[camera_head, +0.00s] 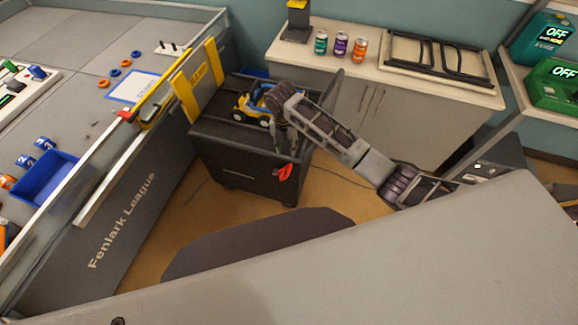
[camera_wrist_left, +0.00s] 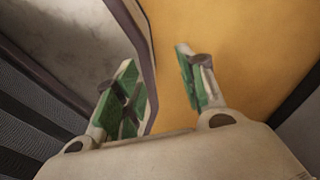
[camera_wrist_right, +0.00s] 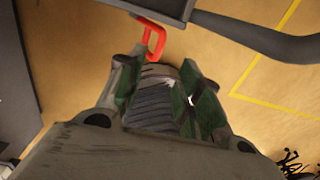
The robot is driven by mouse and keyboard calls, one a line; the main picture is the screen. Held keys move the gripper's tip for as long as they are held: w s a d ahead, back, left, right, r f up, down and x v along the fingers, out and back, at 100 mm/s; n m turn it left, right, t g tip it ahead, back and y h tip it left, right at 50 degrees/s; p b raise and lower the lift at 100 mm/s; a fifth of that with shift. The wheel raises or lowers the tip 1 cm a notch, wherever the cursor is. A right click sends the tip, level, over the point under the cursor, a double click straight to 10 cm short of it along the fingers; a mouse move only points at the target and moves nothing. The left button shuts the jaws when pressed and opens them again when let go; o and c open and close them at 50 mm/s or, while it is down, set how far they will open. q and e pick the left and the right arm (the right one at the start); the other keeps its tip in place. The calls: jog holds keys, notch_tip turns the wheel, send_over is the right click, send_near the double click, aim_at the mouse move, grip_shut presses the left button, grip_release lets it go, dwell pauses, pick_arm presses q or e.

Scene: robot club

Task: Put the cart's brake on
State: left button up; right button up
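The dark grey cart (camera_head: 222,153) stands beside the long game table, with a blue and yellow toy vehicle (camera_head: 252,106) on its top. A red brake lever (camera_head: 285,172) sticks out low on the cart's right front side. My right gripper (camera_head: 283,148) points down at the cart's right side, just above the lever. In the right wrist view the gripper (camera_wrist_right: 157,76) is open, and the red lever (camera_wrist_right: 152,40) lies just beyond its left fingertip; I cannot tell whether they touch. My left gripper (camera_wrist_left: 155,92) is open and empty, and is not visible in the head view.
The game table (camera_head: 125,220) stands left of the cart, with a yellow panel (camera_head: 197,80) at its edge. A cabinet (camera_head: 380,105) with cans and a black rack stands behind. A grey surface (camera_head: 400,265) fills the foreground. Some floor in front of the cart is clear.

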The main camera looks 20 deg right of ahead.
aim_at(289, 168)
jog(key=f, duration=1.1)
jog(key=shift+s+d+f+b, duration=0.25)
jog(key=shift+d+f+b, duration=0.05)
jog(key=shift+b, duration=0.1)
jog(key=shift+f, duration=0.7)
pick_arm(q)
jog(key=shift+w+a+f, duration=0.45)
jog(key=shift+w+a, duration=0.15)
jog(key=shift+a, duration=0.25)
pick_arm(e)
jog(key=shift+d+f, duration=0.1)
jog(key=shift+f, duration=0.2)
jog(key=shift+c, duration=0.3)
grip_shut()
pick_arm(q)
jog(key=shift+s+d, duration=0.1)
jog(key=shift+d, duration=0.65)
